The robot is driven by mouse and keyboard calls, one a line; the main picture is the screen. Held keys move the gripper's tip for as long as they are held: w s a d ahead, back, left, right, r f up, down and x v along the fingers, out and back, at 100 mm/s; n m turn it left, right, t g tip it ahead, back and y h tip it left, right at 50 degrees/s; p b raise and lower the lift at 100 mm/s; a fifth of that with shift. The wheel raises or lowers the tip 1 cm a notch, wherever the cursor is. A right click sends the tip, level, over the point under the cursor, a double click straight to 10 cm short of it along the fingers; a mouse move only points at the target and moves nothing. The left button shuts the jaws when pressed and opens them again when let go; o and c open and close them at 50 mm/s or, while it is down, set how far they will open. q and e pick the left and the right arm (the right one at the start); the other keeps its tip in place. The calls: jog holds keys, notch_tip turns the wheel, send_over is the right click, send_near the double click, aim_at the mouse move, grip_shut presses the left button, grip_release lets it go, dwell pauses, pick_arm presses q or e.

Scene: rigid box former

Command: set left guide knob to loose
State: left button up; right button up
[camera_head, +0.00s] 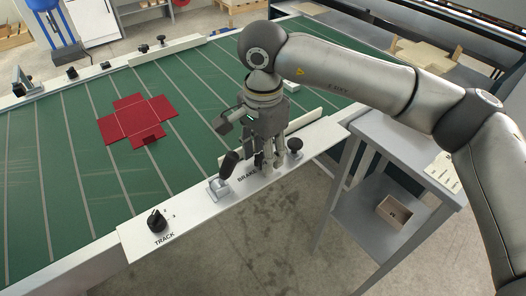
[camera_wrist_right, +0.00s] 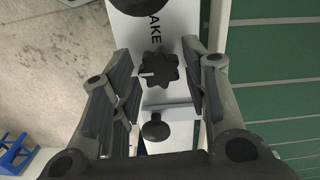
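A black star-shaped knob (camera_wrist_right: 160,68) with a white pointer line sits on the white front rail, between my right gripper's fingers in the right wrist view. My right gripper (camera_head: 266,166) points down over the rail beside the BRAKE label. Its fingers (camera_wrist_right: 158,92) are apart, with visible gaps on both sides of the star knob. A rounder black knob (camera_head: 294,145) stands just right of the gripper and also shows in the wrist view (camera_wrist_right: 155,128). No readable label marks either knob as the left guide knob. My left gripper is out of view.
A black-handled lever (camera_head: 228,165) stands close left of the gripper. The TRACK knob (camera_head: 156,220) is farther left on the rail (camera_head: 190,212). A red box blank (camera_head: 137,119) lies on the green belt (camera_head: 60,180). A grey side table (camera_head: 400,140) stands right.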

jog(key=shift+o, duration=0.5)
jog(key=shift+r, duration=0.1)
notch_tip(320, 180, up, 12)
jog(key=shift+f, duration=0.25)
dwell(0.4)
